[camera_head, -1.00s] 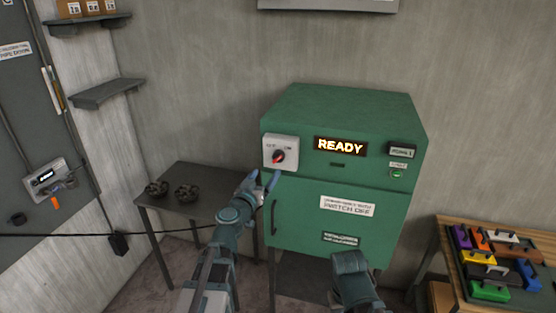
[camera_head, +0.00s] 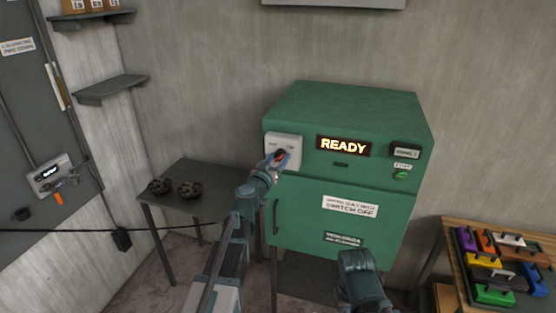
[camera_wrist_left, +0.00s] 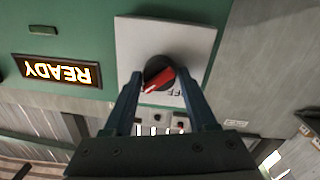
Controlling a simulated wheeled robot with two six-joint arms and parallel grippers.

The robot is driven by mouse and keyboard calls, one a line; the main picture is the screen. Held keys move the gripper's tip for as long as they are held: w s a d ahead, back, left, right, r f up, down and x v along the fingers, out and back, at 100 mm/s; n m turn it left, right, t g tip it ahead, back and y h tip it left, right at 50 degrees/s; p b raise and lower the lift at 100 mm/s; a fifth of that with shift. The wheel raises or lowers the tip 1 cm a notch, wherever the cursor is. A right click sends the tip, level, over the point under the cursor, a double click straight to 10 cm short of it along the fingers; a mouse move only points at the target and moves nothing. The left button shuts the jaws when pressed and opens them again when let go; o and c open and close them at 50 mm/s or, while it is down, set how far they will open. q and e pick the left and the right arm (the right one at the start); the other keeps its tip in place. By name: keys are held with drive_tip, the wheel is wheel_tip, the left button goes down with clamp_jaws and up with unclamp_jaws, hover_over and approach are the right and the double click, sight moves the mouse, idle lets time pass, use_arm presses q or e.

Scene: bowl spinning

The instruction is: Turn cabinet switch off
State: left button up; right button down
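The green cabinet (camera_head: 300,215) stands against the wall with its display reading READY (camera_head: 343,146). On its upper left is a pale switch plate (camera_head: 274,142) with a dark round knob bearing a red pointer; the plate (camera_wrist_left: 140,35) and knob (camera_wrist_left: 158,74) also show in the left wrist view. My left gripper (camera_head: 281,158) is at the switch and partly hides the knob in the head view. In the left wrist view its fingers (camera_wrist_left: 160,82) are apart, one on each side of the knob; I cannot tell whether they touch it. My right gripper's fingers do not show.
My right arm (camera_head: 360,275) is low in front of the cabinet. A small dark table (camera_head: 210,172) with two dark round objects stands left of it. A wall shelf (camera_head: 110,90) is at the left.

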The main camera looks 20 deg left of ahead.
use_arm(q)
clamp_jaws()
drive_tip(key=n+b, duration=0.1)
drive_tip(key=n, duration=0.4)
drive_tip(key=shift+f, duration=0.1)
drive_tip(key=n, duration=0.4)
drive_tip(key=shift+n+t, duration=0.3)
drive_tip(key=shift+n, duration=0.1)
drive_tip(key=n+b, duration=0.1)
drive_tip(key=n, duration=0.3)
drive_tip(key=shift+s+f+n+y, duration=0.1)
drive_tip(key=shift+n+y, duration=0.3)
drive_tip(key=shift+n, duration=2)
drive_tip(key=shift+d, duration=0.1)
drive_tip(key=shift+n, duration=0.3)
